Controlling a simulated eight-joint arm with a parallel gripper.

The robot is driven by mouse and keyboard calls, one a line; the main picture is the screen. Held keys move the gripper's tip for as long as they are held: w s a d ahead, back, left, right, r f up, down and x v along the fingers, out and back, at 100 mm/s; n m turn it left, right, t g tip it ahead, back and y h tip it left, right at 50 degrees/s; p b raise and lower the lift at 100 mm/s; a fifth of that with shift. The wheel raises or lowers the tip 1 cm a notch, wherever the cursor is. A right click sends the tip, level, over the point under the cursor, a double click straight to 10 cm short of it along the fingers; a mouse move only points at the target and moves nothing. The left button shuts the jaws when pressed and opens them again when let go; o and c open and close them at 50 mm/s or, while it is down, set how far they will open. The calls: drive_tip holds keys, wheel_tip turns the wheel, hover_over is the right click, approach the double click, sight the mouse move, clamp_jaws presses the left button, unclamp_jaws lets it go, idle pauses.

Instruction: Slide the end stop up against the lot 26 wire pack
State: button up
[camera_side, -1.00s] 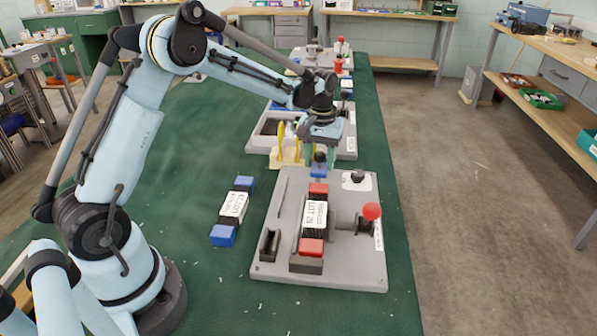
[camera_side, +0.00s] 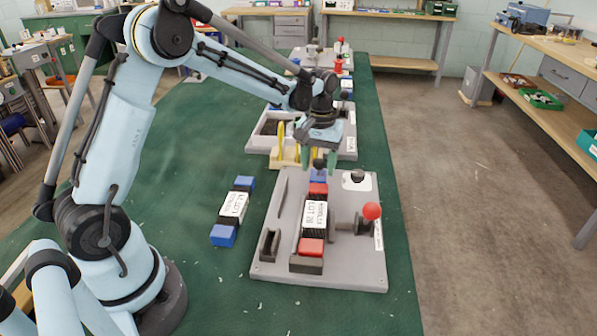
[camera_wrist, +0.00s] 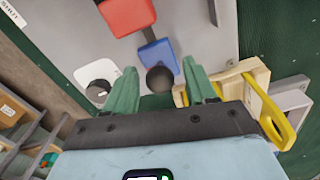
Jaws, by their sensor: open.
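The lot 26 wire pack (camera_side: 314,215), dark with a white label and red end blocks, lies in a channel on the grey fixture plate (camera_side: 345,274). The end stop appears to be the blue block (camera_side: 318,174) with a dark round knob, beyond the pack's far red block. In the wrist view, the blue end stop (camera_wrist: 157,60) is apart from the red block (camera_wrist: 126,14), with a dark strip between them. My gripper (camera_side: 319,163) is open above the end stop. In the wrist view, its green fingers (camera_wrist: 162,88) stand on either side of the knob, with space around it.
A second pack with blue ends (camera_side: 233,207) lies on the green mat left of the plate. A wooden holder with yellow-handled tools (camera_side: 286,155) stands close beside my gripper. A red-knobbed lever (camera_side: 371,211) is on the plate's right. Another fixture lies beyond.

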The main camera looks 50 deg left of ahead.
sight(319, 159)
wheel_tip(319, 159, up, 11)
drive_tip(key=shift+r, duration=0.2)
drive_tip(key=shift+c, duration=0.3)
drive_tip(key=shift+w+a, duration=0.1)
drive_tip(key=shift+c, duration=1.2)
drive_tip(key=w+a+n+h, duration=0.1)
drive_tip(key=a, duration=0.1)
drive_tip(key=w+a+r+n+g+h, duration=0.1)
drive_tip(key=w+a+n, duration=0.1)
drive_tip(key=shift+w+r+n, duration=0.1)
drive_tip(key=shift+w+n, duration=0.1)
drive_tip(key=shift+n, duration=0.1)
clamp_jaws()
drive_tip(key=shift+n+g+h, duration=0.4)
drive_tip(key=shift+g, duration=0.1)
drive_tip(key=shift+a+x, duration=0.15)
drive_tip(key=shift+x, duration=1.45)
drive_tip(key=shift+a+x, duration=0.15)
drive_tip(key=shift+x, duration=1.45)
drive_tip(key=shift+a+x, duration=0.15)
drive_tip(key=shift+x, duration=1.45)
